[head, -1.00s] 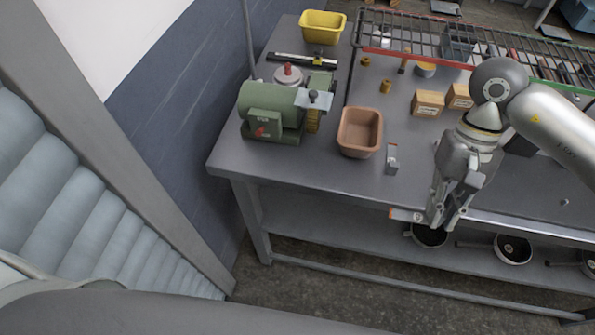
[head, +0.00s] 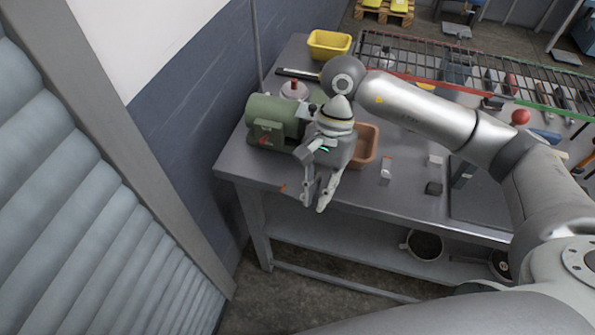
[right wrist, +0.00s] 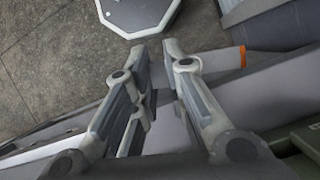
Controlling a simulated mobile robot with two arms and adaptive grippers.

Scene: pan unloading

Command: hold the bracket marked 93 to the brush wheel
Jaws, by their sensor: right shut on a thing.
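The green bench grinder (head: 270,120) stands at the left end of the bench. Its right side, where the brush wheel sits, is hidden behind my right arm and gripper. My right gripper (head: 318,207) points down at the bench's front edge, in front of the grinder and apart from it. It is shut on a grey bracket with an orange end (head: 283,188). In the right wrist view the bracket (right wrist: 225,62) sticks out to the right of the fingertips (right wrist: 160,48). No number is readable on it. My left gripper is not in view.
A terracotta tray (head: 368,145) is partly hidden behind my gripper. A yellow bin (head: 328,44) and wire rack (head: 430,58) are behind. A pan (head: 425,245) is on the lower shelf.

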